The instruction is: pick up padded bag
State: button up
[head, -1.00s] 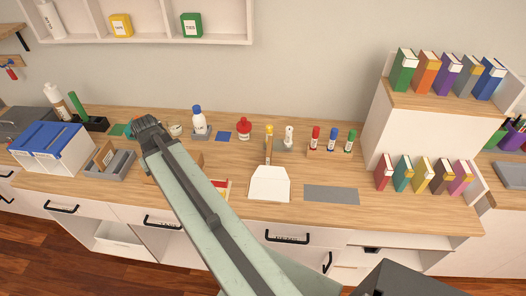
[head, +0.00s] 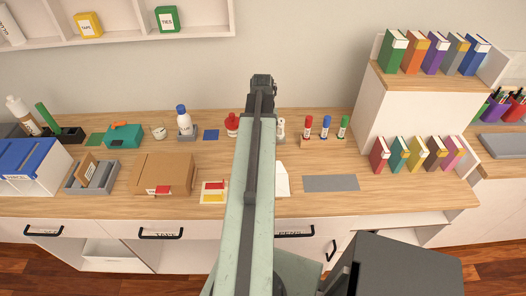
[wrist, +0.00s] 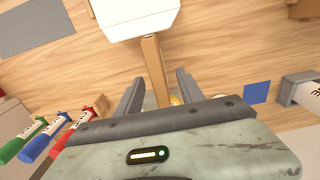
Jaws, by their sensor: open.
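I cannot pick out a padded bag for certain. A flat tan piece (head: 88,167) stands tilted in a grey slotted holder (head: 104,184) at the left of the counter in the head view; it may be the padded bag. My gripper (head: 263,82) is far to the right of it, above the back middle of the counter. In the wrist view my gripper (wrist: 162,76) is open. The wooden handle of a white scoop-like tool (wrist: 137,18) shows between its fingers; I see no grip on it.
A cardboard box (head: 160,174), a teal dispenser (head: 122,136), a blue-lidded bin (head: 28,160) and bottles stand on the left. Markers (head: 325,128) and a raised shelf unit (head: 410,110) with books are on the right. A grey mat (head: 331,183) lies bare at the front.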

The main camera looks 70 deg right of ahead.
notch_tip(320, 180, down, 8)
jog(key=b, duration=0.6)
jog(key=shift+s+r+b, duration=0.15)
jog(key=shift+r+b, duration=0.1)
jog(key=shift+b, duration=0.05)
jog(key=shift+r, duration=0.2)
grip_shut()
